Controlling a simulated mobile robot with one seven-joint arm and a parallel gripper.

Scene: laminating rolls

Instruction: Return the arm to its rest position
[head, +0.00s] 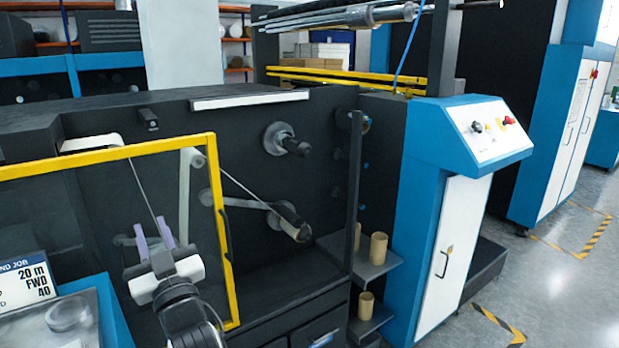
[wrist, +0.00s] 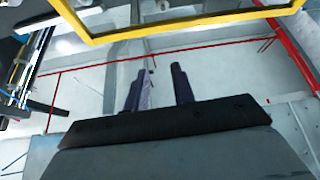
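My gripper (head: 152,238) is in front of the dark laminating machine (head: 330,150), at the lower left of the head view. Its two pale purple fingers point up and stand apart with nothing between them. In the wrist view my gripper (wrist: 158,85) also shows its two dark fingers apart and empty. Beyond them are the ceiling and red pipes. The yellow-edged frame (head: 228,250) stands close to my gripper, and its yellow bar crosses the top of the wrist view (wrist: 180,27).
A sign (head: 25,283) and a grey tray (head: 50,325) are at the lower left. Cardboard cores (head: 378,248) stand on small shelves (head: 385,268). A blue and white control cabinet (head: 455,220) stands to the right. Open floor (head: 560,300) lies at the far right.

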